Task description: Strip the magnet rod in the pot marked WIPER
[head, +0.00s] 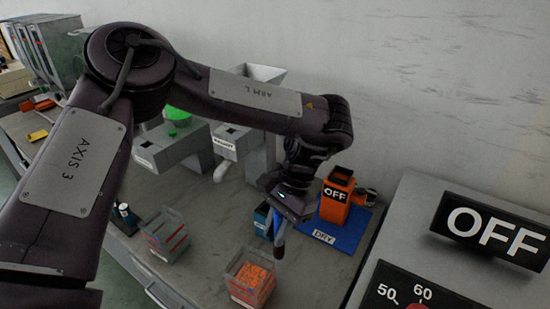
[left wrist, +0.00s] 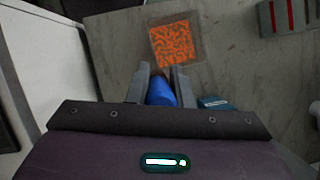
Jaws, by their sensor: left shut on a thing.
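My left gripper (head: 281,222) hangs over the bench, pointing down, just in front of a small blue pot (head: 262,219). It is shut on a blue rod-like thing, seen end-on between the fingers in the left wrist view (left wrist: 160,92), which I take as the magnet rod. In the head view, the narrow bluish shape below the gripper (head: 279,246) may be fingers or rod. A teal-blue edge with a small label, likely the pot, shows right of the fingers in the left wrist view (left wrist: 215,102). I cannot read WIPER on it. My right gripper is not in view.
A clear box of orange pellets (head: 236,290) stands in front of the gripper. Another clear box (head: 152,245) stands left. A grey machine (head: 405,215) fills the right; grey units stand behind.

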